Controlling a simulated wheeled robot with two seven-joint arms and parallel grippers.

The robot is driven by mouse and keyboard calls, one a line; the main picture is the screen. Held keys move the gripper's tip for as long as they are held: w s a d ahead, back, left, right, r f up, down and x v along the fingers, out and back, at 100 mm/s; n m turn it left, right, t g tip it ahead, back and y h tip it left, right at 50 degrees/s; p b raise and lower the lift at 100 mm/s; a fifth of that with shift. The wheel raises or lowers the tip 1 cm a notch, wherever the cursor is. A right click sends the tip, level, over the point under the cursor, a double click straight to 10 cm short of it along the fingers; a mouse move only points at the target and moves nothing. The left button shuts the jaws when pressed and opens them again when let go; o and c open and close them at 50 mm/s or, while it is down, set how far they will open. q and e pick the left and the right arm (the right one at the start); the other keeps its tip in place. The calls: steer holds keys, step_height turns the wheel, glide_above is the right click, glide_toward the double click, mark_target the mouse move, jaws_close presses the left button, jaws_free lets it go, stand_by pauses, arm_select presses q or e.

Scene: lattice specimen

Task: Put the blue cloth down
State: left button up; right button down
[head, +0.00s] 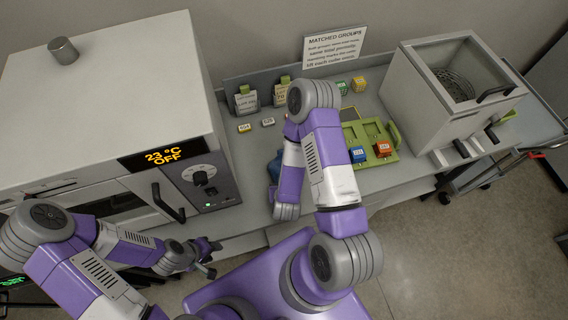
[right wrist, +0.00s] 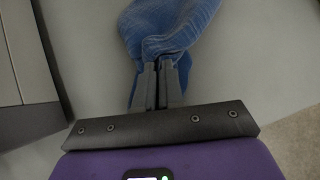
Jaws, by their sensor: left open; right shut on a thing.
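The blue cloth (right wrist: 172,32) is bunched between the fingertips of my right gripper (right wrist: 160,78), which is shut on it. In the right wrist view the cloth hangs out past the fingers over a pale grey surface; I cannot tell whether it touches that surface. In the head view only a small part of the cloth (head: 274,167) shows beside my right arm, which hides the right gripper's fingers. My left gripper (head: 212,258) is open and empty, low in front of the oven on the left.
A large oven (head: 110,85) stands left on the bench. Right of my right arm are a green tray (head: 394,157) with a blue cube (head: 357,154) and a red cube (head: 383,149), and a grey box unit (head: 415,95). Small tagged containers (head: 246,102) and a sign (head: 334,50) stand behind.

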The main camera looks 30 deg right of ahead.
steer(key=shift+s+a+f, duration=0.5)
steer(key=shift+s+f, duration=0.3)
steer(key=c, duration=0.9)
jaws_free()
